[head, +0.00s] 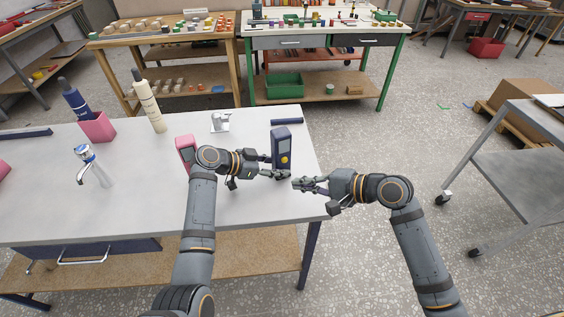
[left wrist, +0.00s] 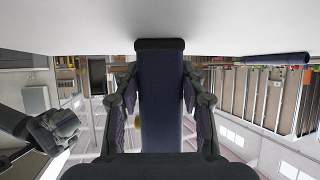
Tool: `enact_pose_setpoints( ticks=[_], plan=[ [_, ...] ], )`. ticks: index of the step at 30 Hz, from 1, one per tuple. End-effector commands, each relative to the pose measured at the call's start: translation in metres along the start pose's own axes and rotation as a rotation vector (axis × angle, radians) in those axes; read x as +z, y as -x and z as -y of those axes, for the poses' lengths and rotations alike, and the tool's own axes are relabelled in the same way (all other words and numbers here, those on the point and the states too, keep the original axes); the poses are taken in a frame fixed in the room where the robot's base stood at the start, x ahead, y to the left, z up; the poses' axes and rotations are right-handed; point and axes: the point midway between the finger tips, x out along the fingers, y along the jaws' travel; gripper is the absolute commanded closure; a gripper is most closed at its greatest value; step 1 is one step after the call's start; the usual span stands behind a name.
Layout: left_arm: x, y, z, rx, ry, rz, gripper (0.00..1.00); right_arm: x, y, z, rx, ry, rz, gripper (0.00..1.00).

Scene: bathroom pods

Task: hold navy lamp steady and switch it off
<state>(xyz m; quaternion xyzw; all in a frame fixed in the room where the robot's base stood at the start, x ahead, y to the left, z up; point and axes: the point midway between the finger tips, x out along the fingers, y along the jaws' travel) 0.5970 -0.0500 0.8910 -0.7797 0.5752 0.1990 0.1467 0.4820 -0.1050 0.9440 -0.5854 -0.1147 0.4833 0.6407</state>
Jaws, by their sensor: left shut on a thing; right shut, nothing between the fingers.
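The navy lamp (head: 280,142) stands upright near the right end of the white tabletop, with a round yellow button (head: 285,160) on its front. My left gripper (head: 281,174) is shut on the lamp low on its body. In the left wrist view the lamp's navy body (left wrist: 161,95) runs between my two fingers, and a bit of yellow shows at its left edge. My right gripper (head: 299,184) is shut and empty, just in front and to the right of the lamp, apart from it. Whether the lamp is lit I cannot tell.
A pink device (head: 186,149) stands left of my left gripper. A small silver item (head: 220,122) and a navy bar (head: 286,121) lie behind. A cream bottle (head: 150,105), a pink cup (head: 98,128) and a tap (head: 86,155) are farther left. The tabletop's front (head: 130,215) is clear.

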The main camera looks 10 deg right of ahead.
Motion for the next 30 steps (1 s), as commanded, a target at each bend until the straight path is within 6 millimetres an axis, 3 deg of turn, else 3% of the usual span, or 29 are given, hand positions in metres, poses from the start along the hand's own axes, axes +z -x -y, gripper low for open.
enact_pose_setpoints(
  ticks=[3, 4, 10, 20, 23, 30],
  plan=[
    [0.001, 0.000, 0.000, 0.000, 0.001, 0.002, 0.82, 0.000, 0.000, 0.000, 0.000, 0.000, 0.000, 1.00],
    [0.001, 0.000, 0.000, 0.000, 0.001, 0.002, 0.58, 0.000, 0.000, 0.000, 0.000, 0.000, 0.000, 1.00],
    [0.001, 0.000, 0.000, 0.000, 0.000, 0.001, 0.32, 0.000, 0.000, 0.000, 0.000, 0.000, 0.000, 1.00],
    [0.000, 0.003, 0.001, -0.002, 0.000, 0.001, 0.32, 0.000, 0.000, 0.000, 0.000, 0.000, 0.000, 1.00],
    [0.001, 0.016, 0.001, -0.003, -0.001, 0.002, 0.32, 0.000, 0.000, 0.000, 0.000, 0.000, 0.000, 1.00],
    [0.002, 0.074, 0.001, -0.005, -0.002, 0.005, 0.32, 0.000, 0.000, 0.000, 0.000, 0.000, 0.000, 1.00]
  ],
)
